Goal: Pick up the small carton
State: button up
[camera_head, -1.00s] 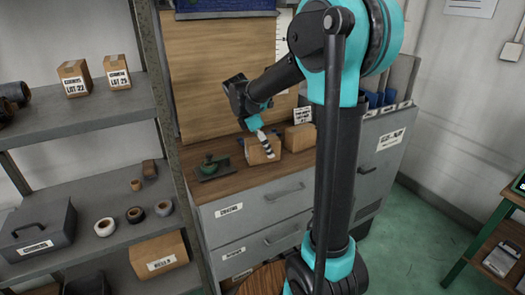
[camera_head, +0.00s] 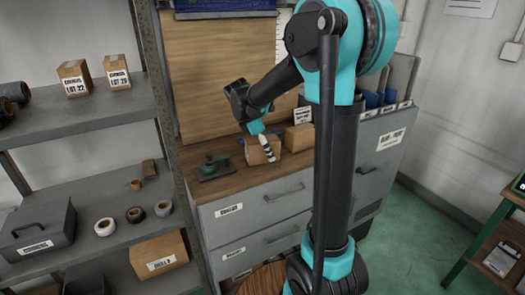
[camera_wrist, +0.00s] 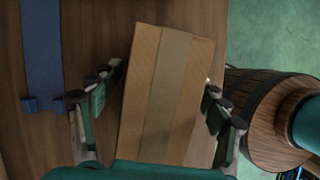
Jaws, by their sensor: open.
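A small brown carton (camera_head: 255,154) stands on the wooden top of the grey drawer cabinet, in front of my gripper (camera_head: 267,146). In the wrist view the carton (camera_wrist: 160,95), with a paler tape strip down its middle, lies slightly tilted between the two fingers of my gripper (camera_wrist: 161,86). The fingers are open, one on each side of the carton. A gap shows on the left side; the right finger is close to the carton, and I cannot tell whether it touches.
A second brown carton (camera_head: 299,138) stands right of it on the cabinet top. A green tool (camera_head: 213,167) lies to the left. A blue strip (camera_wrist: 42,55) lies left of the carton in the wrist view. A barrel (camera_wrist: 262,110) is below right. Shelves (camera_head: 85,115) stand at left.

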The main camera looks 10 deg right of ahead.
jog(key=c, duration=1.4)
jog(key=shift+c, duration=0.2)
